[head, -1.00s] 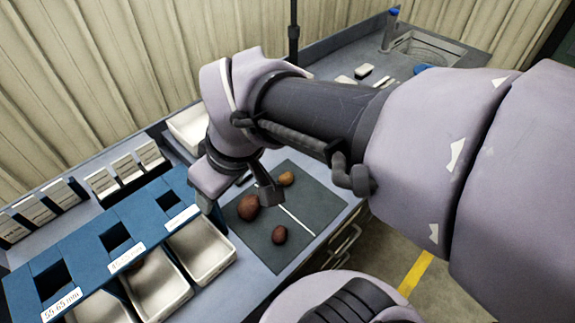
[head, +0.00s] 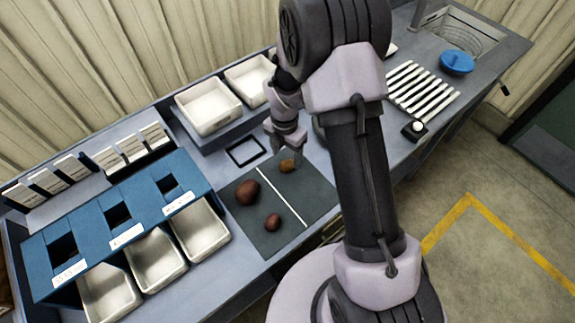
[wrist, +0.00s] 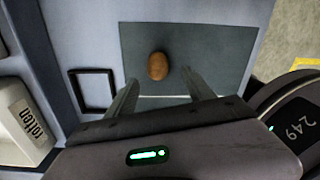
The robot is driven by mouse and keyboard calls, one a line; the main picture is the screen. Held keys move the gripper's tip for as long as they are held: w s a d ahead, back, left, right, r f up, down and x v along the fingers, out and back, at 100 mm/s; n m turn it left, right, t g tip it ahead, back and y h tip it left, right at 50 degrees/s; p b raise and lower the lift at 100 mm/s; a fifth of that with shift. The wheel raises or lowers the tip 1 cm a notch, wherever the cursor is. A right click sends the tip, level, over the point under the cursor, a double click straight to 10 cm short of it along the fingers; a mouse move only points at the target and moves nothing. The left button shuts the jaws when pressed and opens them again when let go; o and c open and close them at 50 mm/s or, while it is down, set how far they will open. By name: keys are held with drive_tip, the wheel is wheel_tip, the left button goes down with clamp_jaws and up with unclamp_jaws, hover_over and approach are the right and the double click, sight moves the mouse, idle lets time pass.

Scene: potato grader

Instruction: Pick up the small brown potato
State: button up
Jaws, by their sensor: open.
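The small brown potato (head: 287,165) lies on the dark grey mat (head: 321,192), near its back edge and beyond the white line. In the wrist view the potato (wrist: 158,66) shows whole, between and slightly beyond the fingertips. My gripper (head: 286,147) is directly over that end of the mat, fingers pointing down. In the wrist view the gripper (wrist: 160,84) is open and empty, one finger on each side of the potato. I cannot tell the exact height left. A larger red-brown potato (head: 248,192) and a smaller reddish one (head: 273,222) lie across the line.
A black square frame (head: 246,151) lies behind the mat. White bins (head: 208,107) stand at the back.

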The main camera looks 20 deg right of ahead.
sight(287, 163)
drive_tip(key=f, duration=0.4)
drive_tip(key=f+b, duration=0.1)
drive_tip(key=shift+w+d+f, duration=0.1)
drive_tip(key=shift+w+f, duration=0.15)
drive_tip(key=shift+f, duration=0.15)
drive_tip(key=shift+s, duration=0.1)
drive_tip(key=shift+c, duration=0.2)
clamp_jaws()
